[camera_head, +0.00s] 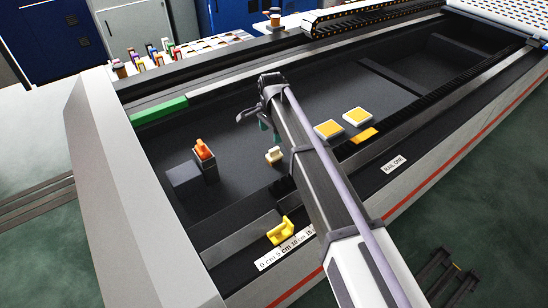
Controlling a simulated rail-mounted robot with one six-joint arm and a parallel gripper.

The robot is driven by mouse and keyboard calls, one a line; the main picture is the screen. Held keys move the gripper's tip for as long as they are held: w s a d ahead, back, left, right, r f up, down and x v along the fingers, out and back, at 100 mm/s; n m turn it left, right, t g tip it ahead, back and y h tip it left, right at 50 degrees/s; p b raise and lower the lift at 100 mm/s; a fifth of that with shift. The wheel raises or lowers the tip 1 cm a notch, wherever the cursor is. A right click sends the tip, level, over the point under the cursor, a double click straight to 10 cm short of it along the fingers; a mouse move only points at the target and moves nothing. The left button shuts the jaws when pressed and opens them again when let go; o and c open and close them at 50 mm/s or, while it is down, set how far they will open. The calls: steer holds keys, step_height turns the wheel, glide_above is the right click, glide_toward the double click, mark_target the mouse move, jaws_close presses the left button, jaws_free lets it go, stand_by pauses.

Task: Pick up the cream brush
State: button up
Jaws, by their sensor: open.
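A small cream object, which looks like the cream brush (273,156), sits on the dark rack floor near the middle of the view, just left of my arm. My gripper (254,120) is at the far end of the arm, above and slightly left of the cream brush in the picture. Its jaws are open and appear empty. It looks apart from the brush, though the height between them is hard to judge. The gripper is small and dark, so its fingers show poorly.
An orange-topped item (203,149) stands by a dark block (185,183) on the left. Two yellow-and-white pads (328,129) (357,116) lie right of my arm. A yellow piece (281,231) sits at the front rail. A green bar (159,111) lines the back edge.

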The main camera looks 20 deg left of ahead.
mark_target(274, 149)
step_height(274, 149, down, 6)
steer(key=b, duration=0.5)
steer(key=shift+d+r, duration=0.1)
steer(key=shift+r, duration=0.15)
steer(key=f+b, duration=0.5)
steer(key=shift+w+d+f, duration=0.1)
steer(key=shift+d+f, duration=0.15)
steer(key=shift+r, duration=0.25)
steer(key=shift+c, duration=0.2)
steer(key=c, duration=1.1)
steer(key=shift+o, duration=0.2)
